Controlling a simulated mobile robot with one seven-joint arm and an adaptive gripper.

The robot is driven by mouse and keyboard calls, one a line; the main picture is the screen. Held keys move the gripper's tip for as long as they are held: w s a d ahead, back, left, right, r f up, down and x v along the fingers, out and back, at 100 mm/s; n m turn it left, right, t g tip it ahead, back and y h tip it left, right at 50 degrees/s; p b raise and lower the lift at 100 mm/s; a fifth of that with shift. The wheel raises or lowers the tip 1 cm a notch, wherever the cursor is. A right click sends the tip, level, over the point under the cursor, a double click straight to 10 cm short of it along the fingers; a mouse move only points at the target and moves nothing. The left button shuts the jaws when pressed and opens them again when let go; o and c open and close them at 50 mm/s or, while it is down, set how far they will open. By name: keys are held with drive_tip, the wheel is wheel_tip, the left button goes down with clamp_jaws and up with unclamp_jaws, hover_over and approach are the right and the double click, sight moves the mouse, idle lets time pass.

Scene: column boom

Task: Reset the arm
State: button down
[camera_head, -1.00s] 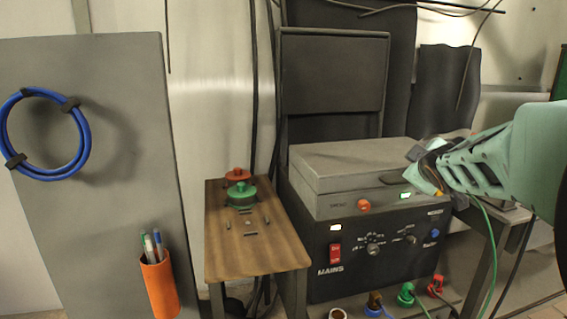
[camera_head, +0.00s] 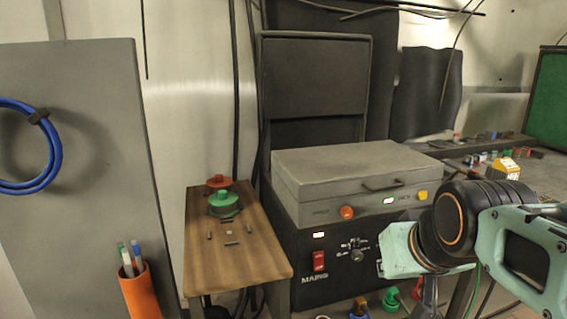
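My arm's mint-green and black links come in from the right edge in the head view. My gripper (camera_head: 426,297) shows only in part, as a dark piece below the wrist, in front of the black mains unit. The fingertips are not clear, so I cannot tell open from shut. I see nothing held. The grey lidded box (camera_head: 350,165) on top of the black mains unit (camera_head: 340,257) has its lid shut. Its front handle (camera_head: 383,186) is in plain view and apart from the arm.
A small wooden table (camera_head: 235,262) stands to the left with red (camera_head: 219,182) and green (camera_head: 224,203) round parts. An orange pen holder (camera_head: 141,292) and blue cable coil (camera_head: 25,150) are on the grey panel (camera_head: 85,130). A bench (camera_head: 540,172) with small items stands behind right.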

drive_tip(key=s+a+f+g+p, duration=0.2)
drive_tip(key=s+a+p, duration=0.1)
drive_tip(key=s, duration=0.7)
wheel_tip(320, 180, up, 20)
drive_tip(key=p, duration=1.9)
drive_tip(key=shift+w+f, duration=0.2)
drive_tip(key=shift+w, duration=0.05)
